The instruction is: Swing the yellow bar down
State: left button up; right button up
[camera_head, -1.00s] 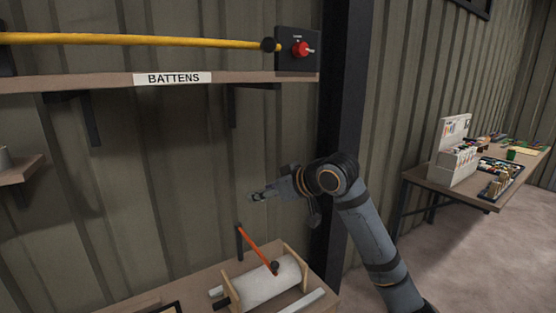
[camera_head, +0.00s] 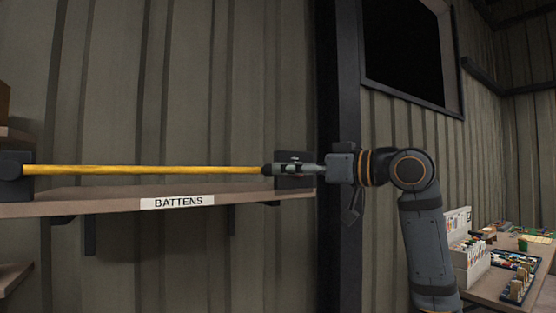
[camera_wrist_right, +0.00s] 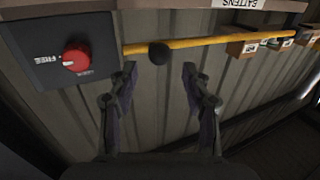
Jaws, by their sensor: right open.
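The yellow bar (camera_head: 140,169) lies level above the shelf labelled BATTENS. A black knob (camera_head: 267,170) sits at its right end, beside a dark box (camera_head: 294,158). In the right wrist view the yellow bar (camera_wrist_right: 195,43) crosses the top, with the round black knob (camera_wrist_right: 158,54) near the box (camera_wrist_right: 50,62), which carries a red dial (camera_wrist_right: 76,57). My right gripper (camera_head: 280,169) is in front of the box, close to the knob. In the wrist view its fingers (camera_wrist_right: 158,72) are open, with the knob between their tips; contact cannot be told. My left gripper is out of view.
The BATTENS shelf (camera_head: 100,203) runs just below the bar. A dark post (camera_head: 337,90) stands right of the box. A table (camera_head: 485,283) with a white organiser (camera_head: 468,252) and small items is at the lower right.

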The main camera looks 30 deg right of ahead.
jog(key=p+x, duration=0.1)
jog(key=x, duration=0.3)
jog(key=shift+s, duration=0.1)
jog(key=shift+c, duration=0.4)
grip_shut()
